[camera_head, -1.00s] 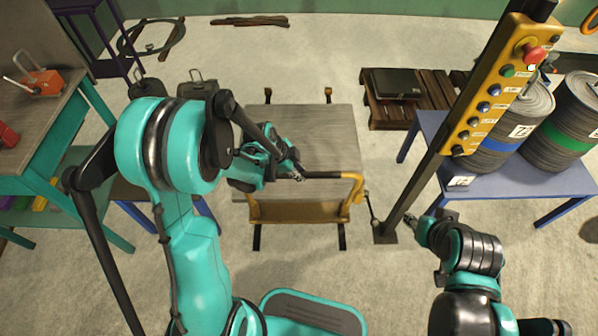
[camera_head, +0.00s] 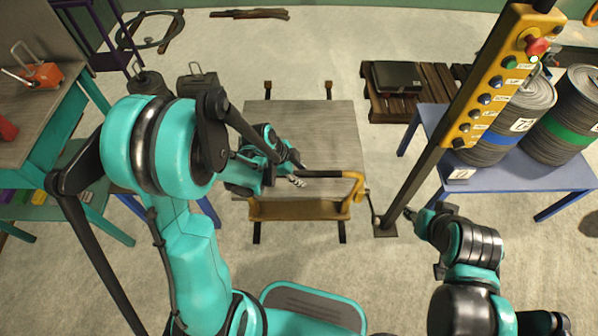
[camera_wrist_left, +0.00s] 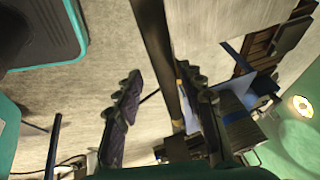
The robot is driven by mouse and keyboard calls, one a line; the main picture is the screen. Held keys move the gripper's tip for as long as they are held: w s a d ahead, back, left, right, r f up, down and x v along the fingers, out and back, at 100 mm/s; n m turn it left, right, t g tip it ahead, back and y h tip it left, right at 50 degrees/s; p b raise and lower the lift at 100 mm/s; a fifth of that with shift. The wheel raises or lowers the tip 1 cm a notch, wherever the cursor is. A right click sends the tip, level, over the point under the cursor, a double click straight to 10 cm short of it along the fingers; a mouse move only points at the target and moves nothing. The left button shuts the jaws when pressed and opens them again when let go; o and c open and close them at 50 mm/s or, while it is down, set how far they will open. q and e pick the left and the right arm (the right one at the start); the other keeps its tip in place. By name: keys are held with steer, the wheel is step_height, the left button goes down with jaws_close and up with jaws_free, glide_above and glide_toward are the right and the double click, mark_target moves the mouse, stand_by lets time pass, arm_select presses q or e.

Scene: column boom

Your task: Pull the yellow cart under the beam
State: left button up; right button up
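The yellow cart (camera_head: 300,210) stands at the centre of the head view, with a flat grey deck (camera_head: 325,130), a yellow front panel and a raised handle (camera_head: 325,174) with a black grip. My left gripper (camera_head: 297,181) is at the left end of this grip. In the left wrist view, its two fingers (camera_wrist_left: 163,110) are wide apart. A dark bar that looks like the grip (camera_wrist_left: 153,35) runs between them; I cannot tell if they touch it. My right gripper (camera_head: 409,214) is small, near the post's foot, away from the cart. I cannot make out the beam.
A dark post with a yellow button panel (camera_head: 490,95) stands right of the cart. Behind it are a blue table (camera_head: 520,185) with drums and a pallet (camera_head: 432,88) with a black case. A teal workbench (camera_head: 35,165) is at left. Floor in front is partly clear.

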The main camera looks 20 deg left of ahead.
arm_select(q)
steer(key=shift+r, duration=0.1)
steer(key=v, duration=1.2)
steer(key=shift+s, duration=0.1)
steer(key=s+r+n+t+y, duration=0.3)
steer(key=s+n, duration=0.6)
steer(key=n, duration=0.6)
step_height(320, 180, up, 2)
steer(key=shift+s+d+r+t+y, duration=0.25)
steer(key=shift+s+t+y, duration=0.15)
steer(key=shift+t, duration=0.1)
steer(key=shift+f, duration=0.1)
stand_by(1.0)
